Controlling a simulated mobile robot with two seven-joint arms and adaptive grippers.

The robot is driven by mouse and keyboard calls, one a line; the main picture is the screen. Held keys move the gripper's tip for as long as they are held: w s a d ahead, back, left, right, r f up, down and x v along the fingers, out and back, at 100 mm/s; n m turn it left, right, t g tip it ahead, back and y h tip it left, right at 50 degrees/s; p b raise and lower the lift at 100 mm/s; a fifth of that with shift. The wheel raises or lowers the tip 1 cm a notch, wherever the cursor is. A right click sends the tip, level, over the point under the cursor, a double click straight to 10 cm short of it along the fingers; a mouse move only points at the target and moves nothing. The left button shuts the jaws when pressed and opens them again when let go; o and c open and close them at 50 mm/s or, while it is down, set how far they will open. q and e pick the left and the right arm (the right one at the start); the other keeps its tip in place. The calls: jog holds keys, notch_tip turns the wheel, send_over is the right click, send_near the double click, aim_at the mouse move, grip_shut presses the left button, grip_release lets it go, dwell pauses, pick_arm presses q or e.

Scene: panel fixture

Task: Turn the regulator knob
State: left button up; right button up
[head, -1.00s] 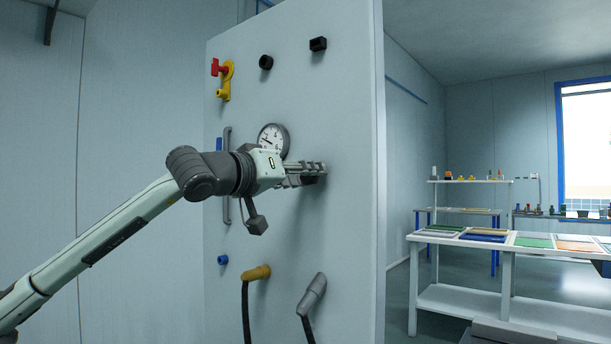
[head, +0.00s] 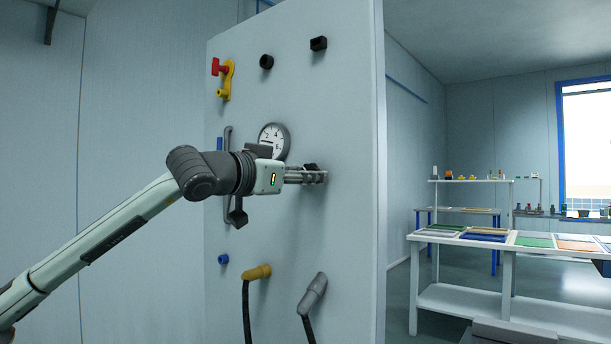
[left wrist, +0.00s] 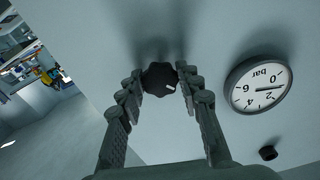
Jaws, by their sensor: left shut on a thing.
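The regulator knob is a dark, lobed knob (left wrist: 158,77) with a short white mark, on the grey panel (head: 345,240). In the left wrist view the mark points to the lower right. My left gripper (head: 318,177) is shut on the knob, one finger on each side of it; the fingers also show in the left wrist view (left wrist: 159,80). In the head view the fingers partly hide the knob (head: 310,167). A round pressure gauge (head: 275,138) sits up and left of the knob. In the left wrist view its needle seems to lie between 0 and 2. My right gripper is not in view.
A red and yellow valve (head: 223,80) and two black fittings (head: 318,44) are higher on the panel. A grey handle (head: 227,135) is left of the gripper. Two hose connectors (head: 258,272) are below. A white workbench (head: 470,243) stands at the right.

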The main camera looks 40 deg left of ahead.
pick_arm(q)
jog(key=shift+f, duration=0.15)
jog(key=o, duration=1.2)
jog(key=shift+c, duration=0.2)
jog(key=s, duration=1.2)
jog(key=shift+a, duration=0.45)
